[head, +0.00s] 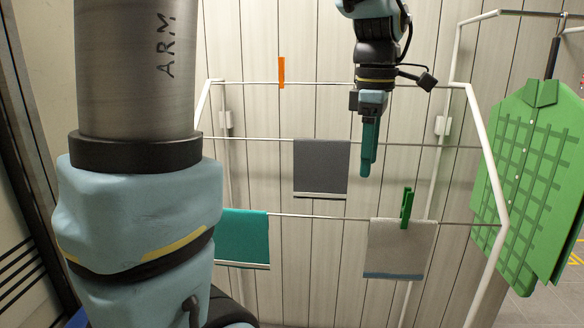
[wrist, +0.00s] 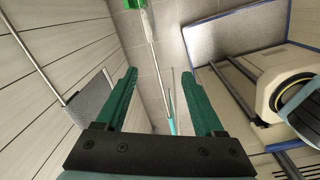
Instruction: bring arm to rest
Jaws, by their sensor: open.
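My gripper (head: 368,160) hangs from my arm in the head view, pointing down in front of the drying rack. In the wrist view its two green fingers (wrist: 163,90) stand wide apart with nothing between them. In the head view the fingers are seen edge-on and overlap. My gripper appears higher in the picture than the grey cloth with the green peg, and to the right of the dark grey cloth. I cannot tell from the head view how far it is from the rack's bars.
The white rack (head: 489,170) carries a dark grey cloth (head: 320,168), a teal cloth (head: 242,238) and a light grey cloth (head: 398,250) with a green peg (head: 407,208). An orange peg (head: 281,72) is on the top bar. A green checked shirt (head: 525,185) hangs at right.

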